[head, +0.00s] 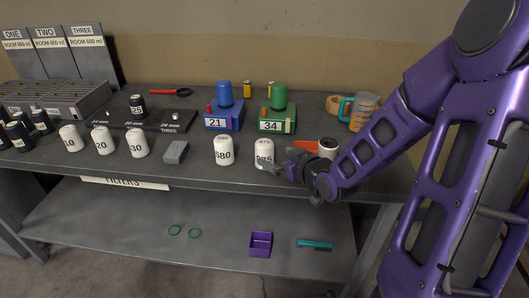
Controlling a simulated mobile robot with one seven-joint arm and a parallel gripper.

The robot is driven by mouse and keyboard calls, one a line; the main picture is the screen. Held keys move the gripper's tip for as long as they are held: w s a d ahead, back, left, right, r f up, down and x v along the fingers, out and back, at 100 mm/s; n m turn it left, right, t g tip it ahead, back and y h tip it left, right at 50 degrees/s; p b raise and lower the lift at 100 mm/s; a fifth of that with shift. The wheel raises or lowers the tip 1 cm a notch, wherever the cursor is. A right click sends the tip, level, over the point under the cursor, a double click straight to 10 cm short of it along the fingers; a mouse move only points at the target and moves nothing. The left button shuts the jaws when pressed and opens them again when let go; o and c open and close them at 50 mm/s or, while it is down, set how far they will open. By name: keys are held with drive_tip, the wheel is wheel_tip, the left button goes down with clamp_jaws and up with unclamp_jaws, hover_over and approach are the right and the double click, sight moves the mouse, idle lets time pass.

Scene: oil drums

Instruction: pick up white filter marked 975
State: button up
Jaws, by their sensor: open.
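The white filter marked 975 (263,148) stands upright near the front edge of the grey table, right of centre in the head view. Part of its label and its right side are covered by my gripper. My gripper (277,161) reaches in from the right, low beside the filter's lower right side, with its jaws open. I cannot tell whether a finger touches the filter. A similar white filter marked 580 (223,151) stands just to the left.
A grey block (175,152) and several white filters (137,143) stand left along the front. Behind are a blue unit marked 21 (223,119) and a green unit marked 34 (278,120). An orange item (305,146) and a white cylinder (327,147) lie close by my gripper.

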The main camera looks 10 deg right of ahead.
sight(267, 153)
drive_tip(key=x, duration=0.6)
drive_tip(key=shift+w+f+b, duration=0.1)
drive_tip(key=shift+f+b, duration=0.05)
drive_tip(key=shift+b, duration=0.2)
drive_tip(key=shift+d+r+x, duration=0.1)
drive_tip(key=shift+x, duration=1.35)
drive_tip(key=shift+d+r+x, duration=0.1)
drive_tip(key=shift+d+x, duration=0.05)
drive_tip(key=shift+x, duration=1.25)
drive_tip(key=shift+w, duration=0.2)
clamp_jaws()
drive_tip(key=shift+r, duration=0.1)
